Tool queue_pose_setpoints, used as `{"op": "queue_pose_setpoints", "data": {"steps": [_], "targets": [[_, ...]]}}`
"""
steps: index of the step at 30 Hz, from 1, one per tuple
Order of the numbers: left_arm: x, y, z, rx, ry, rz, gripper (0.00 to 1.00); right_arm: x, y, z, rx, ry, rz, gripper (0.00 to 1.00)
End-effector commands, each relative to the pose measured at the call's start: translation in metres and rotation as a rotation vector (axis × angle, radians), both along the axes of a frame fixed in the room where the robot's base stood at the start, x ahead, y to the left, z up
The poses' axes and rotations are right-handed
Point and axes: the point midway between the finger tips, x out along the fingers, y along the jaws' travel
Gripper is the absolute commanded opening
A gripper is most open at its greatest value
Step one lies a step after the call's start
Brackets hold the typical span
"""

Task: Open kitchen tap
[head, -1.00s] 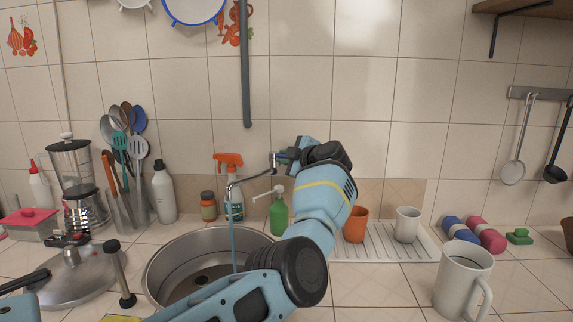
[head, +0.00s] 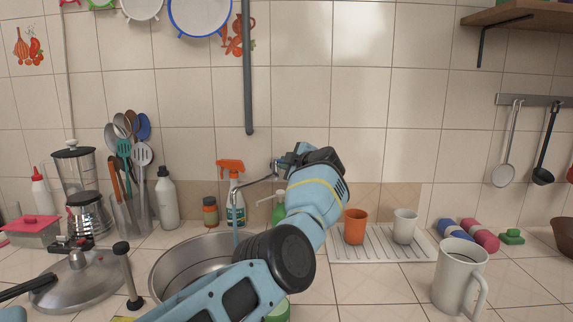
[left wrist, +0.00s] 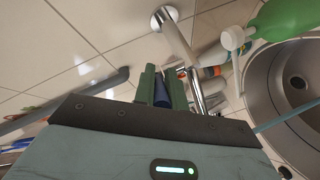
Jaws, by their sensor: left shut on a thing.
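The kitchen tap (head: 256,182) is on the back wall, its metal spout reaching left over the round steel sink (head: 180,262). A thin blue stream (head: 236,225) drops from the spout tip into the sink; it also shows in the left wrist view (left wrist: 288,119). My left gripper (head: 280,167) is at the wall end of the tap. In the left wrist view its green fingers (left wrist: 163,84) are shut on a dark blue part (left wrist: 161,92), apparently the tap handle, beside the chrome pipe (left wrist: 196,93). My wrist hides much of the tap in the head view.
An orange-topped spray bottle (head: 231,168) and a green bottle (head: 278,208) stand close by the tap. A drying rack (head: 375,252) with two cups is at the right, a white mug (head: 458,280) in front. A pot lid (head: 80,279) lies left of the sink.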

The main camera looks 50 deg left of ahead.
Motion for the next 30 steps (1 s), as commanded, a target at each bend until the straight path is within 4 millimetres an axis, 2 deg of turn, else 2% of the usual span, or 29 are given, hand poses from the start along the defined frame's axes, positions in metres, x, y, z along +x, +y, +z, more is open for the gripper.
{"op": "queue_pose_setpoints", "data": {"steps": [1, 2, 7, 19, 30], "targets": [[-0.001, 0.001, 0.002, 0.002, -0.003, 0.001, 0.0, 0.0, 0.0, 0.0, 0.0, -0.001, 0.0, 0.78], [-0.001, 0.001, 0.002, 0.002, -0.003, 0.001, 0.14, 0.0, 0.0, 0.0, 0.0, 0.0, 0.0, 0.78], [-0.001, 0.001, 0.002, 0.002, -0.002, 0.001, 0.34, 0.0, 0.0, 0.0, 0.0, 0.0, 0.0, 0.78], [-0.001, -0.006, 0.004, 0.001, -0.003, -0.002, 0.34, -0.004, -0.001, 0.003, -0.002, 0.004, 0.002, 0.78], [-0.013, -0.051, 0.017, 0.001, -0.007, 0.0, 0.34, 0.01, -0.002, 0.023, -0.003, -0.034, 0.003, 0.78]]}}
